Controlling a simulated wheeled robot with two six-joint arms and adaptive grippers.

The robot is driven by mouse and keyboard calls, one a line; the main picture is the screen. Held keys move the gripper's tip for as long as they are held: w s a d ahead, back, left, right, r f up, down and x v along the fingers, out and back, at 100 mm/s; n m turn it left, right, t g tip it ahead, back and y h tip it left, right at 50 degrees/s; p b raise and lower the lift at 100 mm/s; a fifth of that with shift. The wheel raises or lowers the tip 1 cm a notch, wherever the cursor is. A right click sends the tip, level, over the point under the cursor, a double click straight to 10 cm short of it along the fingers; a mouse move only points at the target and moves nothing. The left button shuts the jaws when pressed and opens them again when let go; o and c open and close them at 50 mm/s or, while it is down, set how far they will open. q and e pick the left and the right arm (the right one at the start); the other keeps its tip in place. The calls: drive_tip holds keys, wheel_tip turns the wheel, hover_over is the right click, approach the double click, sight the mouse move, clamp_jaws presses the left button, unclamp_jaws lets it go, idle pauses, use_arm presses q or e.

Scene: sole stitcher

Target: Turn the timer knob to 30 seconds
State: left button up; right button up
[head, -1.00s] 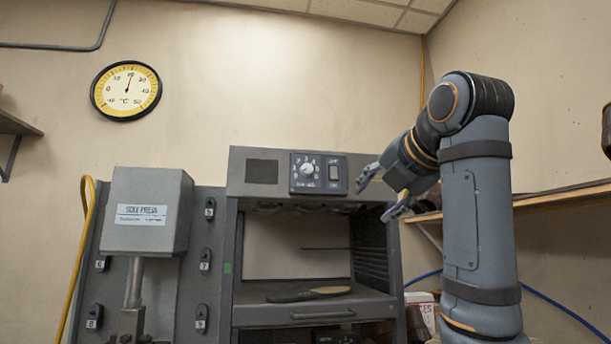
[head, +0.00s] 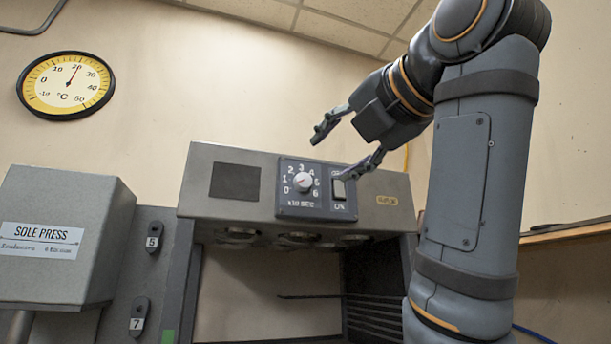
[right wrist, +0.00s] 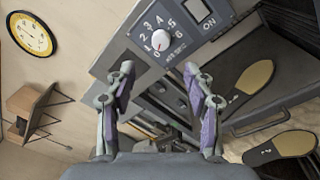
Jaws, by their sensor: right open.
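The timer knob (head: 303,182) is a small round white knob on a dark panel (head: 290,208) on the grey machine's top front. Numbers 0 to 6 ring it, with small text below that seems to read x10 SEC. In the right wrist view the knob (right wrist: 161,41) has a red mark that seems to point low left, near 0. My right gripper (head: 335,153) is open and empty, above and right of the knob, apart from it. In the right wrist view its fingers (right wrist: 158,69) are spread below the knob. My left gripper is not in view.
An ON switch (head: 339,188) sits right of the knob on the same panel. The grey SOLE PRESS box (head: 55,225) stands at left. A round thermometer (head: 65,85) hangs on the wall. Shoe soles (right wrist: 250,78) lie at right in the wrist view.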

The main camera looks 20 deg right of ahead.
sight(305, 180)
drive_tip(key=w+p, duration=0.1)
drive_tip(key=w, duration=0.1)
drive_tip(key=w+p, duration=0.2)
drive_tip(key=w+a+p, duration=0.1)
drive_tip(key=w+p, duration=0.1)
drive_tip(key=w, duration=0.1)
drive_tip(key=shift+r, duration=0.1)
drive_tip(key=w+p, duration=0.1)
drive_tip(key=w, duration=0.2)
drive_tip(key=shift+w+a, duration=0.15)
drive_tip(key=shift+w+f, duration=0.1)
drive_tip(key=shift+f, duration=0.1)
drive_tip(key=c, duration=1)
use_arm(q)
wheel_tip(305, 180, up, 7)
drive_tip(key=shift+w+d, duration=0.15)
use_arm(e)
clamp_jaws()
